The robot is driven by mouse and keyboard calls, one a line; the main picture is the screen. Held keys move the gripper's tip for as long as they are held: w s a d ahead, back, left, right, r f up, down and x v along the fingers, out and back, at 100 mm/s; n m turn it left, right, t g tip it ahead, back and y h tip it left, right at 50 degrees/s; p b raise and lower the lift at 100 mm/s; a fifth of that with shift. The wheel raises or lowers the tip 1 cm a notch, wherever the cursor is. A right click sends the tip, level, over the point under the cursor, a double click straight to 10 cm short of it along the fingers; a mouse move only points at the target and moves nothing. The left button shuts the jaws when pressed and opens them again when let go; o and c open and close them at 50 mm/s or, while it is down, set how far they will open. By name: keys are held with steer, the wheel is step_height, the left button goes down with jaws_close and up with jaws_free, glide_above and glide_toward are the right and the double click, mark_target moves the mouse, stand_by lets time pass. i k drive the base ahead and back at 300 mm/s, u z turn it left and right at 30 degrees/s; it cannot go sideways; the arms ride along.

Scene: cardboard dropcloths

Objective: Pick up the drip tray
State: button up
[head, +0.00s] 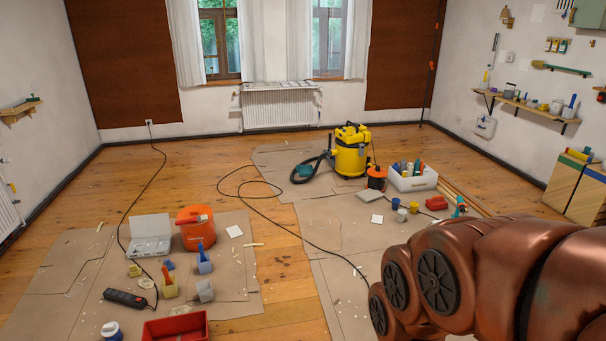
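A red open tray (162,332) lies on the cardboard at the bottom edge of the head view, left of the middle. Its near part is cut off by the picture edge. It looks most like the drip tray, though I cannot be sure. My copper-coloured arm fills the lower right, well to the right of the red tray. My gripper is not in view.
A black cable crosses the cardboard. A yellow vacuum (350,158) stands farther back. Bare floorboards (285,265) separate the cardboard sheets.

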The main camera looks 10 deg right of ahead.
mark_target(307, 169)
steer(key=u, duration=0.15)
steer(key=i, duration=5.7)
steer(key=z, duration=0.4)
steer(key=i, duration=2)
steer(key=z, duration=0.2)
